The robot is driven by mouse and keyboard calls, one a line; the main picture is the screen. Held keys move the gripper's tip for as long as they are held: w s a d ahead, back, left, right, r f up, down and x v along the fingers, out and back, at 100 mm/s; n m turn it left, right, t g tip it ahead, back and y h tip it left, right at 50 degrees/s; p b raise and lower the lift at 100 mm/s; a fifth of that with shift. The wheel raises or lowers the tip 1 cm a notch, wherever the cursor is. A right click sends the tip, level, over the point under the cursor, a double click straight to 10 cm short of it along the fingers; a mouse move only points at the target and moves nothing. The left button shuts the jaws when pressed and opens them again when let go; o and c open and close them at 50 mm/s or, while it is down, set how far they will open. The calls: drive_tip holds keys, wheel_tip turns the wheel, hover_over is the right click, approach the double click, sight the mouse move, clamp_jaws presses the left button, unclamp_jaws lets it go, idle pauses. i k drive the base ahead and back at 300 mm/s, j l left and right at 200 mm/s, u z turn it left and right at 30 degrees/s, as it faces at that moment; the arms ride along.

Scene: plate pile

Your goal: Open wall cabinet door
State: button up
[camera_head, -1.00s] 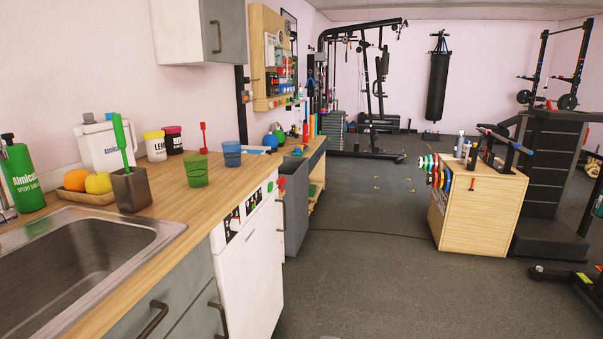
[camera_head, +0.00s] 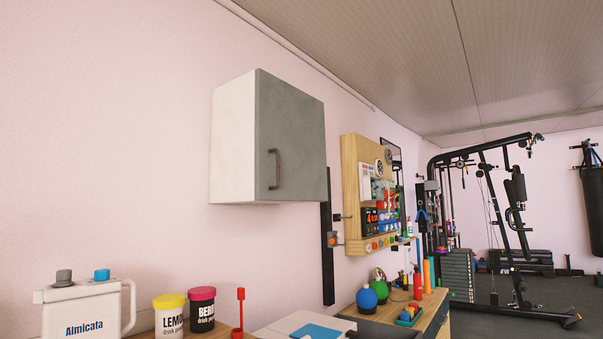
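The wall cabinet (camera_head: 232,145) hangs on the pink wall left of the picture's middle, above the counter. It has a white side and a grey front door (camera_head: 298,140). The door is shut. A dark vertical bar handle (camera_head: 273,169) sits near the door's left edge, in its lower half. My gripper is not in view.
Below, a white jug (camera_head: 85,309), a yellow-lidded jar (camera_head: 169,314) and a red-lidded jar (camera_head: 202,309) stand along the counter. A wooden wall board (camera_head: 350,190) with tools hangs right of the cabinet. A black gym machine (camera_head: 492,225) stands at right. The space before the door looks clear.

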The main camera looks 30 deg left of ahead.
sight(291, 162)
drive_tip(key=i+l+u, duration=0.2)
drive_tip(key=i, duration=0.35)
drive_tip(key=i+u, duration=0.25)
drive_tip(key=i, duration=0.35)
